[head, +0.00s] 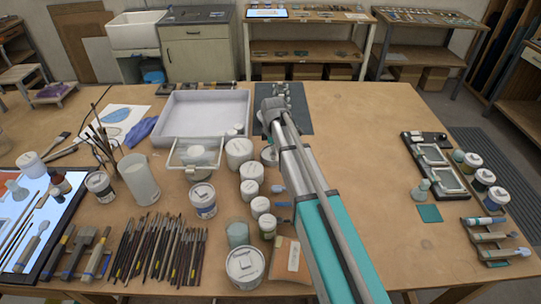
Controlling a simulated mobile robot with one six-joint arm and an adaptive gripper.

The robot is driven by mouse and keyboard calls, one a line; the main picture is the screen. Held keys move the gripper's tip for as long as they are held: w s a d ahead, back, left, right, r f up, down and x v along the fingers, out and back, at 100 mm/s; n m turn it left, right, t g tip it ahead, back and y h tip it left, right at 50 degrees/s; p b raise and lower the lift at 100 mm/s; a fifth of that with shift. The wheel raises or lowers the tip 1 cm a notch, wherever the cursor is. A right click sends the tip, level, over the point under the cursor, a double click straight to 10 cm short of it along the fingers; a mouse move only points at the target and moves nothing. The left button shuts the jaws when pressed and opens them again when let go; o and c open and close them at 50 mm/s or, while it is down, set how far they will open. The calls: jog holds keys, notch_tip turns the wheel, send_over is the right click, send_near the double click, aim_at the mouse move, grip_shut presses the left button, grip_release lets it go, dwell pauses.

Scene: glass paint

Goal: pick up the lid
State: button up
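No loose lid stands out, and I cannot tell which lid the task means. Several pale jars with closed tops stand left of my arm, among them a white jar (239,153), a smaller white jar (250,170) and a large labelled jar (245,268) at the front. A labelled jar (203,201) stands farther left. A clear-walled box (181,158) with a pale round item in it is behind that jar. My arm reaches over the table to its far end above a dark mat (298,122). My gripper's fingers cannot be made out, and my arm hides part of the table.
A pale tray (205,117) lies at the back left. Many brushes (160,248) lie at the front, near a frosted cup (140,180). Small framed pieces (436,167) and jars (484,179) are at the right. The table (365,140) is clear between my arm and them.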

jog(key=c, duration=0.9)
jog(key=shift+r, duration=0.15)
grip_shut()
notch_tip(320, 180, up, 2)
jog(key=shift+p, duration=1.15)
jog(key=s+d+r+p, duration=0.9)
jog(key=s+r+p, duration=0.1)
jog(key=shift+s+r+p, duration=0.35)
jog(key=shift+s, duration=0.05)
jog(key=shift+s, duration=0.1)
